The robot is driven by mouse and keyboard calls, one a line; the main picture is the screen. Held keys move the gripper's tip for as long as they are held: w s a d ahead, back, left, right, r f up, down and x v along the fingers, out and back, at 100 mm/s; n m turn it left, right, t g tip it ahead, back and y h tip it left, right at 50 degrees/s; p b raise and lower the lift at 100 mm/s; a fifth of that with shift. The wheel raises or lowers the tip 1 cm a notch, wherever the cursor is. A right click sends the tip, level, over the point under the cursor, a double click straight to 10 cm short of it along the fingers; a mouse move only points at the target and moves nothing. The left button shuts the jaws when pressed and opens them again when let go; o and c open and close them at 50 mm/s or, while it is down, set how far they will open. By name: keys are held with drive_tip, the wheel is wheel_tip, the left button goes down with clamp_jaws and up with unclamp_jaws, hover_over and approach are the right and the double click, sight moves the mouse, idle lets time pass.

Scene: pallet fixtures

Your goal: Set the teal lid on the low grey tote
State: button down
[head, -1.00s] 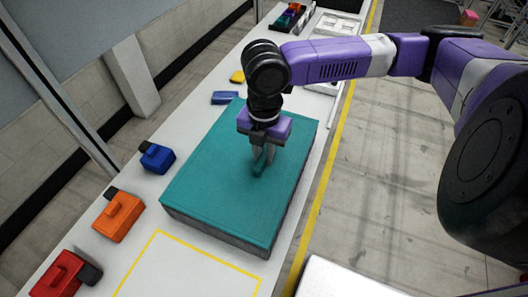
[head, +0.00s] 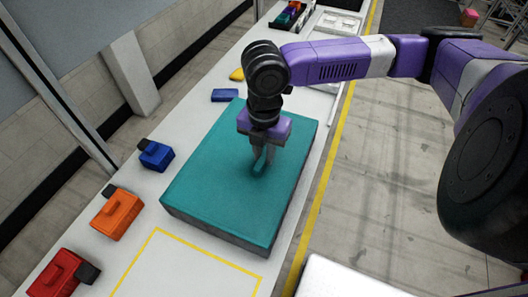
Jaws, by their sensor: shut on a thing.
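The teal lid (head: 225,190) is a large flat rectangle in the middle of the head view, with a small teal handle near its centre. My gripper (head: 260,165) points down over the lid and is shut on this handle. The low grey tote (head: 215,241) is directly under the lid; only a dark grey strip of its near side shows below the lid's edge. The lid's outline lines up closely with the tote. I cannot tell whether a thin gap is left between them. The rest of the tote is hidden by the lid.
Red (head: 61,272), orange (head: 117,214) and blue (head: 156,155) blocks stand along the bench's left edge. A flat blue piece (head: 225,96) and a yellow piece (head: 237,75) lie beyond the lid. A yellow-outlined area (head: 180,270) in front is empty.

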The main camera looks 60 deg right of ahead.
drive_tip(key=shift+f, duration=0.15)
idle(0.3)
drive_tip(key=c, duration=1.3)
unclamp_jaws()
drive_tip(key=shift+o, duration=0.2)
drive_tip(key=shift+r, duration=3.9)
